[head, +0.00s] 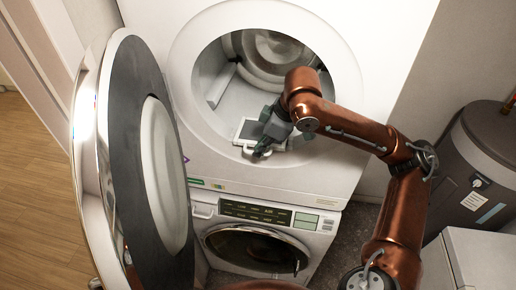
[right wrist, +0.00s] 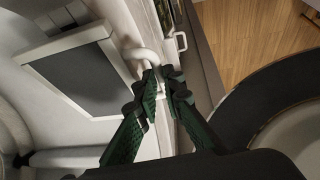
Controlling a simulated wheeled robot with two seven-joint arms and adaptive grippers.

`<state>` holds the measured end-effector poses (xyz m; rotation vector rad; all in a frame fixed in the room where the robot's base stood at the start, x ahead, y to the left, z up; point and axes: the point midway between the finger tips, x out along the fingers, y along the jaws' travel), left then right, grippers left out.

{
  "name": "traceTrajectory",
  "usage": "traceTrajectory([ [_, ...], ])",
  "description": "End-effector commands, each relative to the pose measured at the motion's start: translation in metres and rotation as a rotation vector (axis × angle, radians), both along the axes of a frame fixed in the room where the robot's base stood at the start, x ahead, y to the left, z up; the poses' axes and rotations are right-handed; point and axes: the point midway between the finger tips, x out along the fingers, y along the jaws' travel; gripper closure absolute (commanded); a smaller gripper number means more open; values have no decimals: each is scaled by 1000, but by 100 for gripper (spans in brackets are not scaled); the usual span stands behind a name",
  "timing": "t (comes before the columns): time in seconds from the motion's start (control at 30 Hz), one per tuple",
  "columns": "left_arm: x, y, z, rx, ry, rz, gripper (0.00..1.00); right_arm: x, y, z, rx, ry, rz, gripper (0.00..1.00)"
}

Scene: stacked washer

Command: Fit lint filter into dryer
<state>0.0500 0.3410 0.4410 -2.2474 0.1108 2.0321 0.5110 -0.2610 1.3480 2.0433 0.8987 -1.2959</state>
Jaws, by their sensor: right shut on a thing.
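The lint filter (head: 247,130), a grey panel in a white frame, is at the lower edge of the round opening of the white dryer (head: 330,178), the upper machine. My right gripper (head: 266,141) is at its near right side, shut on it. In the right wrist view, the lint filter (right wrist: 85,77) lies to the left of the fingers, and its white looped handle (right wrist: 143,57) is at the fingertips of my right gripper (right wrist: 165,78). I cannot tell how far the filter sits in a slot. My left gripper is not in view.
The dryer's round door (head: 160,165) stands open on the left. A washer (head: 262,235) with a dark round door is below. A grey cylindrical bin (head: 478,175) stands at the right. Wooden floor (head: 30,165) shows at the far left.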

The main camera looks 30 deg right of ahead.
Motion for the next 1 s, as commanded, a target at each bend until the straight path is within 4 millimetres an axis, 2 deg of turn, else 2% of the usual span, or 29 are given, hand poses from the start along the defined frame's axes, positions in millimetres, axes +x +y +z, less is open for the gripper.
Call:
traceTrajectory([
  [0.3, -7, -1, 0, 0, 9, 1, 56, 0, 0, -2, 0, -2, 1, 100],
  [0.33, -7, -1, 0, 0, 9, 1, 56, 0, 0, -1, 0, -2, 1, 90],
  [0.57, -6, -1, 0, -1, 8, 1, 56, 0, 0, -1, 0, -2, 1, 74],
  [0.87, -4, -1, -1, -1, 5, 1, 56, 0, 0, 0, 1, -2, 1, 74],
  [1.0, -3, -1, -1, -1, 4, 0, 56, -3, -3, 14, 0, -6, -2, 74],
])
